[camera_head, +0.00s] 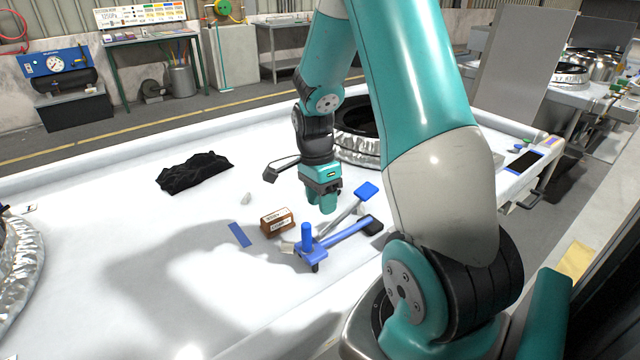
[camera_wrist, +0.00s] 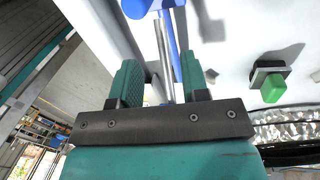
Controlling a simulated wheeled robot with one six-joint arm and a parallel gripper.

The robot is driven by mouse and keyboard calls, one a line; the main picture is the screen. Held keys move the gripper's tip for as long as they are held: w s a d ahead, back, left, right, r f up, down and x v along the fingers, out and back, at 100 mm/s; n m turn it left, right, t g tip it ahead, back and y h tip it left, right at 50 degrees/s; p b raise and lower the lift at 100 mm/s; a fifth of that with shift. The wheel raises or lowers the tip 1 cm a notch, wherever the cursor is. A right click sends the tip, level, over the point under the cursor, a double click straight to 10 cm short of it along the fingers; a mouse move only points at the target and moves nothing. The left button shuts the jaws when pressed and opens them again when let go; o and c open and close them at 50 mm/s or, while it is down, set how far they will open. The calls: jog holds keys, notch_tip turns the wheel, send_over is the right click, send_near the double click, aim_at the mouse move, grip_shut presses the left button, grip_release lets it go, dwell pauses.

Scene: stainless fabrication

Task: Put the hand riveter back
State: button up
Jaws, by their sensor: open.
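The hand riveter (camera_head: 345,233) lies on the white table, with a blue upright head at its front left, a blue arm and a grey arm ending in a blue pad. My gripper (camera_head: 328,208) points down just behind it. In the wrist view my gripper (camera_wrist: 162,82) is open, with its two teal fingers apart. The riveter's silver rod and blue arm (camera_wrist: 163,50) show in the gap between the fingers in that view; I cannot tell whether they touch. My fingers hide part of it.
A small brown box (camera_head: 277,222), a blue strip (camera_head: 239,234) and a black cloth (camera_head: 195,172) lie to the left. Tyre-like rings (camera_head: 357,150) stand behind the gripper.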

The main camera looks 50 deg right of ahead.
jog(key=w+a+r+n+t, duration=0.1)
jog(key=a+r+n+t, duration=0.1)
jog(key=a+r+n, duration=0.8)
jog(key=s+a+r+n+y, duration=0.1)
jog(key=s+a+r+n, duration=0.2)
jog(key=s+a+n, duration=0.4)
jog(key=s+a+r+n+y, duration=0.2)
jog(key=s+a+n, duration=0.4)
jog(key=a+n, duration=0.5)
jog(key=shift+s+a+r+n+y, duration=0.3)
jog(key=shift+s+a+r+n, duration=0.1)
jog(key=shift+a+r, duration=0.6)
jog(key=shift+a+f, duration=0.1)
notch_tip(320, 180, up, 2)
jog(key=shift+w+r+p, duration=0.1)
jog(key=shift+p, duration=1.1)
